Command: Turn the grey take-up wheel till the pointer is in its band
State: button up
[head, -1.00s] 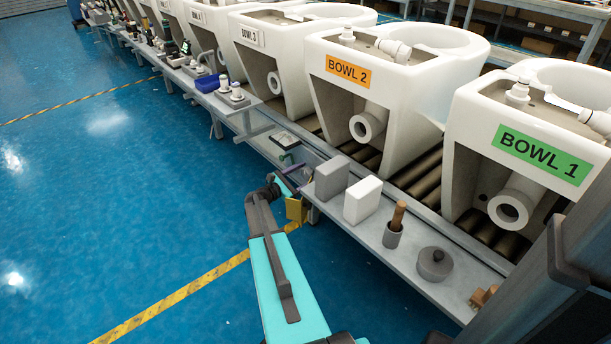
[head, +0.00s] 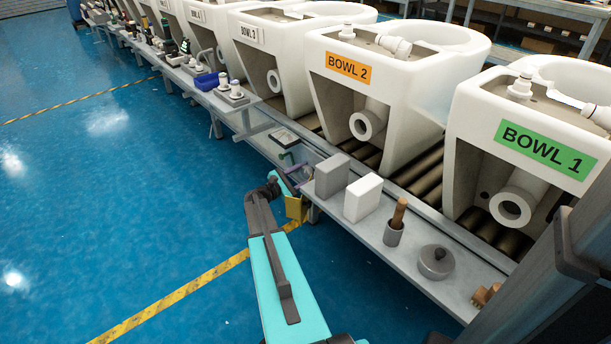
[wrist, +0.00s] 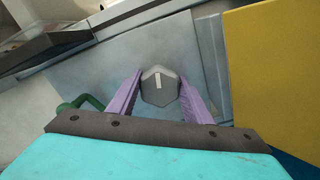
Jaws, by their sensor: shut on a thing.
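My gripper (wrist: 160,95) has two purple fingers, shut on the grey take-up wheel (wrist: 160,86) in the wrist view. The wheel is a small grey knob with a pale mark on its face, and the fingers press on its left and right sides. In the head view my gripper (head: 299,171) is small, at the conveyor's side below the bench edge, and the wheel cannot be made out there. The gauge pointer and its band cannot be made out in either view.
A yellow plate (wrist: 275,65) stands close to the right of my gripper. A green bent handle (wrist: 82,103) is at the left. On the shelf are a grey block (head: 332,176), a white block (head: 362,198) and a grey pot (head: 436,261). The blue floor (head: 130,200) is clear.

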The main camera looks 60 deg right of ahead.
jog(key=m+b, duration=0.1)
jog(key=m, duration=0.1)
jog(key=m+b, duration=0.4)
jog(key=m, duration=0.1)
jog(key=shift+a+f, duration=0.15)
jog(key=shift+f, duration=0.15)
jog(key=m+b, duration=0.5)
jog(key=shift+f+m, duration=0.1)
jog(key=shift+m, duration=0.2)
jog(key=shift+m+b, duration=0.95)
jog(key=shift+m, duration=0.15)
jog(key=shift+s, duration=0.1)
